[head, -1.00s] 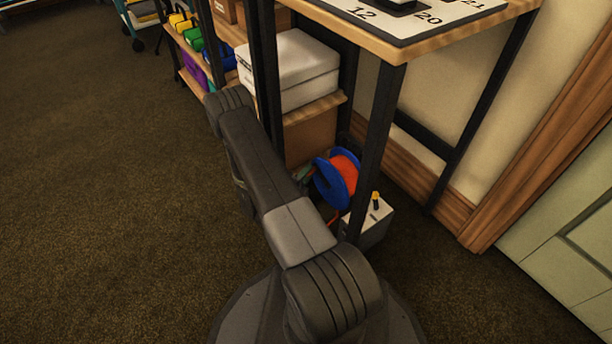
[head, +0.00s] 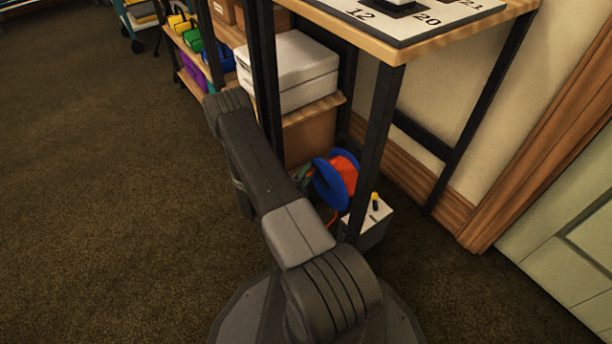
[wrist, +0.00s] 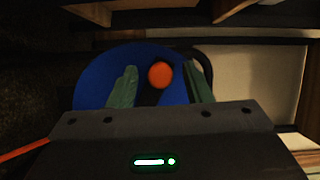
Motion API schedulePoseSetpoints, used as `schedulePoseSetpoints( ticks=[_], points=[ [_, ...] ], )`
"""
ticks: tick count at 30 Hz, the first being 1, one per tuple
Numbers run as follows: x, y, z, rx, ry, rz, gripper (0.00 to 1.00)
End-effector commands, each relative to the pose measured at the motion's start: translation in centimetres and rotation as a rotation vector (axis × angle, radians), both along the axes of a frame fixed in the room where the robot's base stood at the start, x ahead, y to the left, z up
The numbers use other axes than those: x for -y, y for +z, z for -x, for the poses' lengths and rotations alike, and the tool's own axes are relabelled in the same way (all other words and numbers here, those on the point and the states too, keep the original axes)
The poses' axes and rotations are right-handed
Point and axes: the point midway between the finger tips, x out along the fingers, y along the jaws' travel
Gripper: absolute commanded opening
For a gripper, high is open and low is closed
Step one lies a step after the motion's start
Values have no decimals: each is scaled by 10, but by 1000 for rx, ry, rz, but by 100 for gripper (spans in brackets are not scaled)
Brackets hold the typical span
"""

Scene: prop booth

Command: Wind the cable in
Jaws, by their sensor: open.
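The cable reel, with blue flanges and orange cable, stands low under the wooden-topped table in the head view (head: 333,185). In the wrist view its blue flange (wrist: 92,80) faces me, with a round orange knob (wrist: 160,75) on it. My gripper (wrist: 160,86) is open, with one green finger on each side of the knob and dark gaps between. I cannot tell whether either finger touches it. An orange strand of cable (wrist: 22,151) runs off at the lower left. In the head view my arm hides most of the gripper.
A black table leg (head: 375,150) stands just right of the reel. A grey box with a yellow-topped item (head: 372,220) is beside it on the floor. A white box (head: 290,72) sits on the shelf above. Carpet at left is clear.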

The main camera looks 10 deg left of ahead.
Motion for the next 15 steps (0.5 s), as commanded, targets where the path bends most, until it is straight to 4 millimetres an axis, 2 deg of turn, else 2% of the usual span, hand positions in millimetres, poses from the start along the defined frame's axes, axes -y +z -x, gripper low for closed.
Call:
schedulePoseSetpoints(
  ticks=[5, 15],
  points=[
    [-8, 2, 18, -3, 4, 2, 45],
    [-33, 3, 81, -2, 6, 2, 45]
  ],
)
